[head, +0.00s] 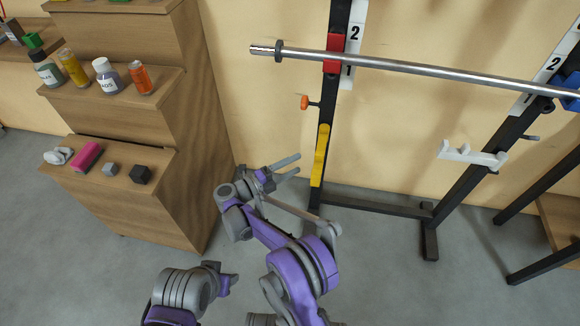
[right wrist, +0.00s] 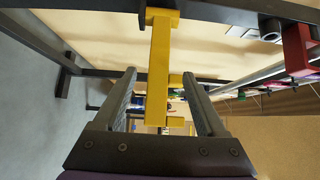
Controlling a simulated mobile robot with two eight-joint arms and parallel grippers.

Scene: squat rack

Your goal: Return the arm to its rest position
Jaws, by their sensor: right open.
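My right gripper (head: 297,164) is in the middle of the head view, its two fingers apart and pointing right. It is beside the yellow hook (head: 320,155) on the rack's left post, with a small gap in the picture. In the right wrist view the open fingers (right wrist: 162,88) frame the yellow hook (right wrist: 160,62), and nothing is gripped; the exact distance is hard to tell. My right arm is bent and reaches up from the bottom. My left gripper (head: 229,280) is low in the head view, left of the right arm; its jaws are too small to read.
The squat rack's left post (head: 326,112) stands beside the right gripper. A barbell (head: 400,66) crosses above, and a white hook (head: 470,154) is on the right post. A stepped wooden shelf (head: 165,190) with bottles and small items stands left. Grey floor lies open below.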

